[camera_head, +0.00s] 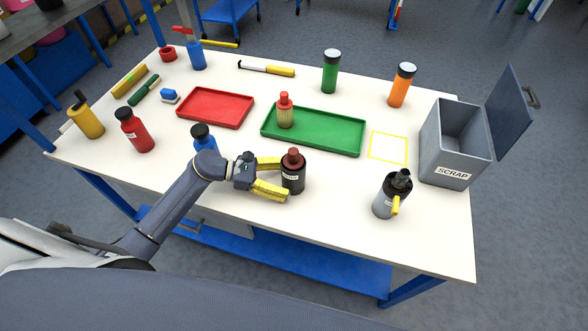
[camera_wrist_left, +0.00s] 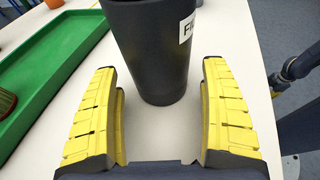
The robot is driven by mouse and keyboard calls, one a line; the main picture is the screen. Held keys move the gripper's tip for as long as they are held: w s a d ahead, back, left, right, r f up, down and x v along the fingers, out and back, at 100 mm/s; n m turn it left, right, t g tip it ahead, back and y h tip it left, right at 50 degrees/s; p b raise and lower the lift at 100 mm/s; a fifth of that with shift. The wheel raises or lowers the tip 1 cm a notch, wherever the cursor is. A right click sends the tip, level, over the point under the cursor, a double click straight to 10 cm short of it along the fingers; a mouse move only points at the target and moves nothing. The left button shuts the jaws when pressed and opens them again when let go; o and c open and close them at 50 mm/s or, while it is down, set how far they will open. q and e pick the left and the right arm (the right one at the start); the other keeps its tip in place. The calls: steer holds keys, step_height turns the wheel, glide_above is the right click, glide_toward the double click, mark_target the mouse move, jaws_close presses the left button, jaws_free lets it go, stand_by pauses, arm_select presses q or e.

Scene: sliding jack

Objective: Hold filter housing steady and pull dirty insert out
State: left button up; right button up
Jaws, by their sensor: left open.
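The filter housing (camera_head: 293,182) is a dark upright cylinder with a white label, standing near the table's front edge. The dirty insert shows as a dark red-brown cap (camera_head: 293,158) on its top; the rest of it is hidden inside. My left gripper (camera_head: 278,178) is open, its yellow fingers reaching toward the housing from the left. In the left wrist view the housing (camera_wrist_left: 150,50) stands at and just beyond the fingertips (camera_wrist_left: 158,78), with gaps on both sides.
A green tray (camera_head: 340,143) holding a bright red-capped insert (camera_head: 285,112) lies behind the housing. A grey scrap bin (camera_head: 450,150) with open lid stands right, beside a yellow square outline (camera_head: 388,147). A grey can (camera_head: 390,198) stands at front right. A blue bottle (camera_head: 204,142) is close behind my left arm.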

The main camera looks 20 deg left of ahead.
arm_select(q)
steer(key=shift+x, duration=0.85)
steer(key=c, duration=0.9)
stand_by(0.3)
